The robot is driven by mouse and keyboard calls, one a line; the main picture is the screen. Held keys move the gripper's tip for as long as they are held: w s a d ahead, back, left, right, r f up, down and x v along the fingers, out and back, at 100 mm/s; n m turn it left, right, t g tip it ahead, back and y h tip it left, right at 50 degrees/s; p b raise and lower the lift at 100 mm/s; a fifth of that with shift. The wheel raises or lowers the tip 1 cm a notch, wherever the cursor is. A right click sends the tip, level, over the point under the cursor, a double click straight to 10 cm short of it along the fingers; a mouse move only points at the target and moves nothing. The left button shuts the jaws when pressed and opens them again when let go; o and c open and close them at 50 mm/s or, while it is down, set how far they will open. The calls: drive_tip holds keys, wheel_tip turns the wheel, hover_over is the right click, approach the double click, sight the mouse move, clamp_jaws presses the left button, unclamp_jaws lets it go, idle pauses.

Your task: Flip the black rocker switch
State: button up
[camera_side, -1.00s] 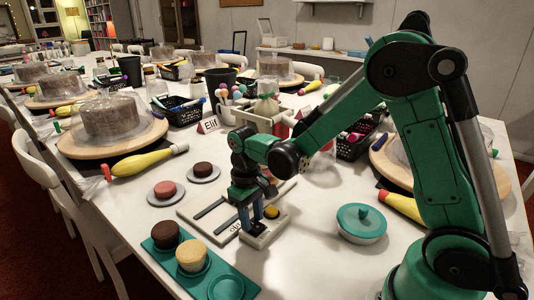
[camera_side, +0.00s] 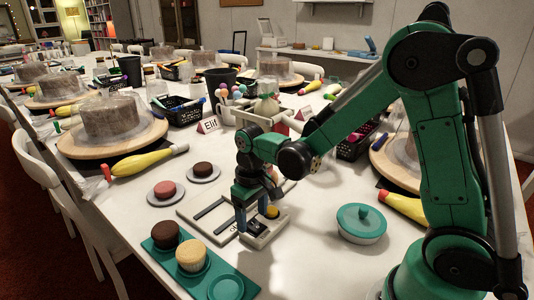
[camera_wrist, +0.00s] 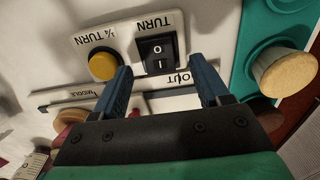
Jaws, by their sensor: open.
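The black rocker switch (camera_wrist: 158,58) sits on a pale control panel (camera_wrist: 205,22) in the wrist view. It bears "O" and "I" marks, with the word TURN printed beside it. My gripper (camera_wrist: 167,82) is open, with a blue finger on either side of the switch's near end and nothing held between them. In the side view my gripper (camera_side: 252,218) points down over the panel, and its fingers hide most of the switch. Whether a fingertip touches the switch or panel cannot be told.
A yellow button (camera_wrist: 103,66) marked "¼ TURN" is left of the switch in the wrist view. A teal tray (camera_side: 160,246) with two cakes lies front left of the panel. A teal-lidded dish (camera_side: 361,222) stands to its right.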

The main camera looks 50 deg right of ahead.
sight(254, 225)
drive_tip(key=shift+r, duration=2.5)
drive_tip(key=shift+s+r+t, duration=0.25)
drive_tip(key=shift+r+t, duration=0.05)
drive_tip(key=shift+r, duration=0.1)
drive_tip(key=s+a+r+t, duration=0.1)
drive_tip(key=s+r+t, duration=0.3)
drive_tip(key=s+t, duration=0.1)
drive_tip(key=shift+s+r+t, duration=0.2)
drive_tip(key=shift+t, duration=0.6)
drive_tip(key=shift+a, duration=0.1)
